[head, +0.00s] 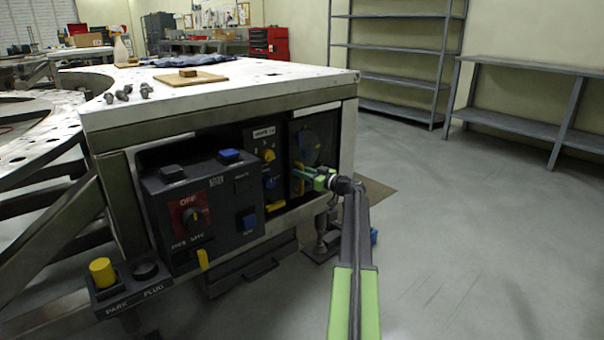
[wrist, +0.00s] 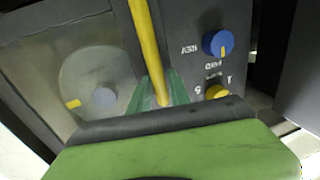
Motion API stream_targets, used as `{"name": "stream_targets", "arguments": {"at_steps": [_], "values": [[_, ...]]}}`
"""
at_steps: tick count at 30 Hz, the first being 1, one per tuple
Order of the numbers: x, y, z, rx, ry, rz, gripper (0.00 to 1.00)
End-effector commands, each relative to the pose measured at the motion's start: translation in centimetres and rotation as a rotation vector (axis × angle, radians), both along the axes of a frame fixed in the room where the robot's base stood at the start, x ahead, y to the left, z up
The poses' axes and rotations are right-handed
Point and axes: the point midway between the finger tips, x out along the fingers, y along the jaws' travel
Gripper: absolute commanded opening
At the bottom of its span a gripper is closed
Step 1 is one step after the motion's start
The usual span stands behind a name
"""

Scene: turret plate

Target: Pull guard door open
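The guard door (head: 325,130) is a dark-framed, see-through panel at the right end of the machine's front. In the wrist view its clear pane (wrist: 55,65) fills the left, with a round grey part behind it. A yellow bar handle (head: 299,183) runs along the door's left side; in the wrist view the handle (wrist: 145,45) comes down from the top middle. My gripper (head: 309,172) is at this handle. In the wrist view its green fingers (wrist: 158,93) lie close against both sides of the bar and look shut on it. The door looks shut or nearly so.
Left of the door is a panel with blue and yellow knobs (head: 269,156), also in the wrist view (wrist: 218,44). A control box (head: 205,210) juts out further left. The white tabletop (head: 240,85) overhangs the door. The floor (head: 460,220) to the right is open.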

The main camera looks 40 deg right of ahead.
Motion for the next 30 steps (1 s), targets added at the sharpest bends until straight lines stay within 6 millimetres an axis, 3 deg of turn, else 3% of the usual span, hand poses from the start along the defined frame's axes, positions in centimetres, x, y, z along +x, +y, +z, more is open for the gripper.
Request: {"name": "stream_targets", "arguments": {"at_steps": [1,5,30], "values": [[-0.02,-0.01,0.00,0.000,0.000,0.000,0.15],[-0.04,-0.02,0.00,0.000,0.000,0.000,0.00],[-0.14,-0.11,0.00,0.000,0.000,-0.001,0.00]]}}
